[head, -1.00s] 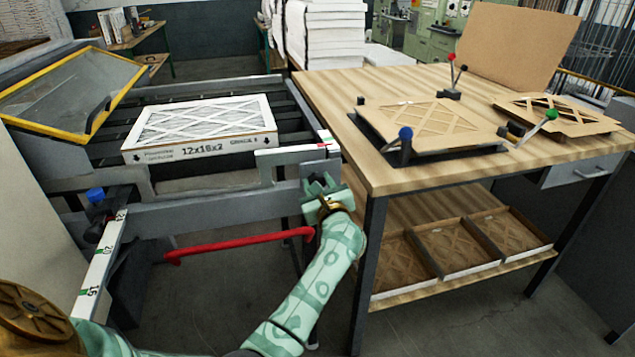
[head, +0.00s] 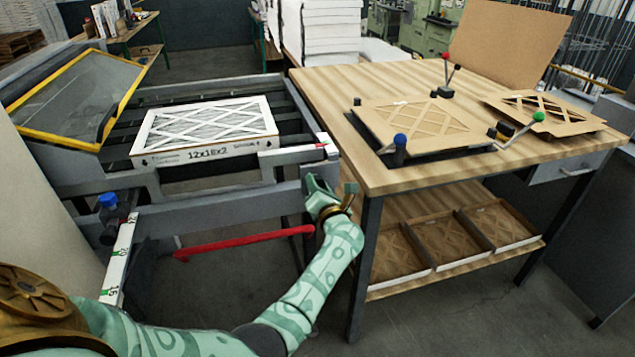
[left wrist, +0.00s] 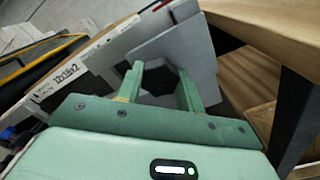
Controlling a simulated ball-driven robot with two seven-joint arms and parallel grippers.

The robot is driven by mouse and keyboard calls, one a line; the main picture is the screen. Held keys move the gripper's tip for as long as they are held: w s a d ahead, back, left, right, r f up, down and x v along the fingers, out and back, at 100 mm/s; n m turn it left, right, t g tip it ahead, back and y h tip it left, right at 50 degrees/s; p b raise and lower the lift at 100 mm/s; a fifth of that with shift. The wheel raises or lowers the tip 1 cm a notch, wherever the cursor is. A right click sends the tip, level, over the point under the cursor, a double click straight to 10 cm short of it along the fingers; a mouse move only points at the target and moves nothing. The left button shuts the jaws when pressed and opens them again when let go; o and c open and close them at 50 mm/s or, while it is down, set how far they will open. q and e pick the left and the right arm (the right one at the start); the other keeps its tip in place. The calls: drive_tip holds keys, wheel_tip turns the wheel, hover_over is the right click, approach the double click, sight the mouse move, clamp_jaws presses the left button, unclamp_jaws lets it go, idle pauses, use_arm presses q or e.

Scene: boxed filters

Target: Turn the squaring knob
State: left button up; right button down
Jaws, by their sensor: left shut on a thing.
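My left gripper (head: 329,187) is at the front right corner of the grey machine frame (head: 220,215), beside the wooden table's near leg. In the left wrist view its two green fingers (left wrist: 158,76) stand some way apart, closed on a dark grey part between them, which I take to be the squaring knob (left wrist: 158,88). The knob is mostly hidden by the fingers and cannot be made out in the head view. A boxed filter (head: 205,133) marked 12x18x2 lies flat on the machine bed. My right gripper is not in view.
A red bar (head: 245,242) runs low across the machine's front. A blue knob (head: 107,200) stands at its left above a white scale (head: 118,262). The wooden table (head: 325,95) close on the right carries a cardboard frame in a fixture (head: 398,150) with coloured-ball levers.

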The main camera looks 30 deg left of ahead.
use_arm(q)
drive_tip(key=m+p, duration=0.2)
drive_tip(key=m, duration=0.3)
drive_tip(key=shift+d+m, duration=0.1)
drive_tip(key=shift+m, duration=0.2)
drive_tip(key=shift+f+m+p, duration=0.1)
drive_tip(key=shift+m+p, duration=0.6)
drive_tip(key=shift+m, duration=1.2)
drive_tip(key=o, duration=1)
drive_tip(key=shift+d, duration=0.1)
